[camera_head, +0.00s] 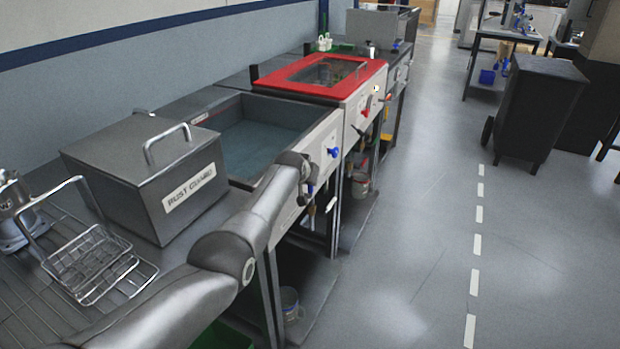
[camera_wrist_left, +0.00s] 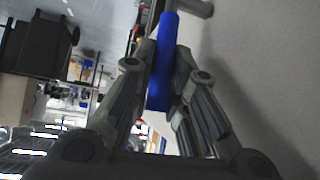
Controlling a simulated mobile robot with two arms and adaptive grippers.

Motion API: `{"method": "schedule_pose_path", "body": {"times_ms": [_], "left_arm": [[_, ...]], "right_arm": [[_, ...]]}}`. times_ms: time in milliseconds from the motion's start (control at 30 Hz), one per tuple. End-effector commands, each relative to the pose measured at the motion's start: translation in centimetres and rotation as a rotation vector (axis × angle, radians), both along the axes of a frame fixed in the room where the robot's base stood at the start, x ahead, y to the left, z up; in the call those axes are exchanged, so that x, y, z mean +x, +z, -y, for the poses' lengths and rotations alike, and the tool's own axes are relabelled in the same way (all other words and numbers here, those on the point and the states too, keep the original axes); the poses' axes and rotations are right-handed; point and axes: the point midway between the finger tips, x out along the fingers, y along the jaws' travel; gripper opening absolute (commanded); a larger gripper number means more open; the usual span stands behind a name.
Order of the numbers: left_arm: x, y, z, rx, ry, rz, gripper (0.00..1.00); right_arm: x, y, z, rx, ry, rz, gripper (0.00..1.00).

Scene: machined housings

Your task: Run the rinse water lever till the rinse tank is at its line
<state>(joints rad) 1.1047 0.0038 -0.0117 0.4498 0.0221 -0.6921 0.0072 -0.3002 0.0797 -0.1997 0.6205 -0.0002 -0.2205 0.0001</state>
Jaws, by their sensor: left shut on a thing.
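The open grey tank with bluish water (camera_head: 262,145), which appears to be the rinse tank, stands between the lidded box and the red-lidded unit. Its level line cannot be made out. A blue knob (camera_head: 333,152) shows on its front panel. In the left wrist view, my left gripper (camera_wrist_left: 163,92) is shut on a blue lever handle (camera_wrist_left: 165,45), with one finger on each side. In the head view my left arm reaches over to the tank's front, and the gripper (camera_head: 309,196) is small and partly hidden by the arm. My right gripper is in neither view.
A lidded grey box marked "RUST GUARD" (camera_head: 185,190) and a wire basket (camera_head: 92,262) are at the left. A red-lidded unit (camera_head: 305,88) stands beyond the tank. A dark wheeled cart (camera_head: 540,105) is at the right. The aisle floor (camera_head: 420,210) is clear.

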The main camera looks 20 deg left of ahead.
Motion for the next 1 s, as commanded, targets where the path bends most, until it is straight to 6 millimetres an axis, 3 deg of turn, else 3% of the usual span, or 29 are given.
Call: {"method": "schedule_pose_path", "body": {"times_ms": [267,300,467,1000], "left_arm": [[0.07,0.16,0.05,-0.001,-0.001,0.003,0.0],[0.07,0.15,0.05,-0.001,-0.001,0.003,0.19],[0.04,0.1,0.04,-0.001,-0.001,0.002,0.37],[-0.36,0.4,-0.02,0.0,0.0,0.002,0.37]], "right_arm": [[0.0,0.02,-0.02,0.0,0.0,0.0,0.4],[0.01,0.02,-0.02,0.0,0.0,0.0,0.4],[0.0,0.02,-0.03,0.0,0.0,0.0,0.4],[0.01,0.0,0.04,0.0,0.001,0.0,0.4]]}}
